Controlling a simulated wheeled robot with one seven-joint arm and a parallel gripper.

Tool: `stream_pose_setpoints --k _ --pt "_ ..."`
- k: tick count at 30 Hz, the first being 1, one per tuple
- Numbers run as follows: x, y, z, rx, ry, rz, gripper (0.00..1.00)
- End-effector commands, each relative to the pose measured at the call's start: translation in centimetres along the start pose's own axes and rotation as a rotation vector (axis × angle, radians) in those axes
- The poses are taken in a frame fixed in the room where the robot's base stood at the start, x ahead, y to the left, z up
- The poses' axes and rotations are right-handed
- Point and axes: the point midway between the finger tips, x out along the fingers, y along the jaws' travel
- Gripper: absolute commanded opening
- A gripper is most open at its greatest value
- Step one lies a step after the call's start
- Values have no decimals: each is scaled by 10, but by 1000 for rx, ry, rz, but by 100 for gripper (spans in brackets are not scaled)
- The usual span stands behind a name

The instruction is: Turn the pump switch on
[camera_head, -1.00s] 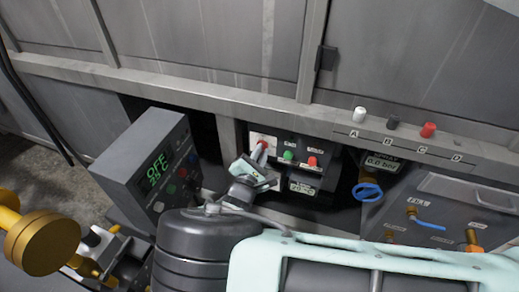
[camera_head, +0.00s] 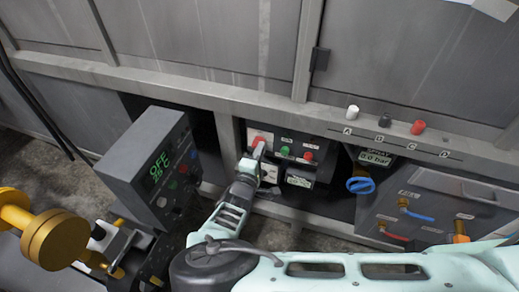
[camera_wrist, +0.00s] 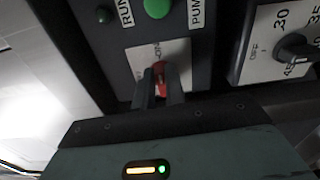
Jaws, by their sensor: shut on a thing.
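The pump switch, a small red lever (camera_wrist: 160,72), stands on a white plate (camera_wrist: 179,50) with an ON mark above it and a fainter mark at its left, in the wrist view. My gripper (camera_wrist: 161,88) is shut on the red lever, with a dark finger on each side. The fingers hide its lower part, and I cannot tell its exact position. In the head view my gripper (camera_head: 254,158) reaches the white-and-red switch plate (camera_head: 262,136) at the left of the dark control panel.
A green button (camera_wrist: 157,8) sits just above the switch plate; a dial (camera_wrist: 292,48) is to its right. A grey control box (camera_head: 147,165) stands left of my arm. A blue valve handle (camera_head: 360,185) is right of the panel, below a display reading 0.0 bar (camera_head: 376,158).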

Motion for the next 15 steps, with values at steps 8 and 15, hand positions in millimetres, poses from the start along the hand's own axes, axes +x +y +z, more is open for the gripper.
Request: stream_pose_setpoints --k 8,15 --pt "0 -1 1 60 -1 0 0" --pt "1 -2 1 67 -2 -1 0"
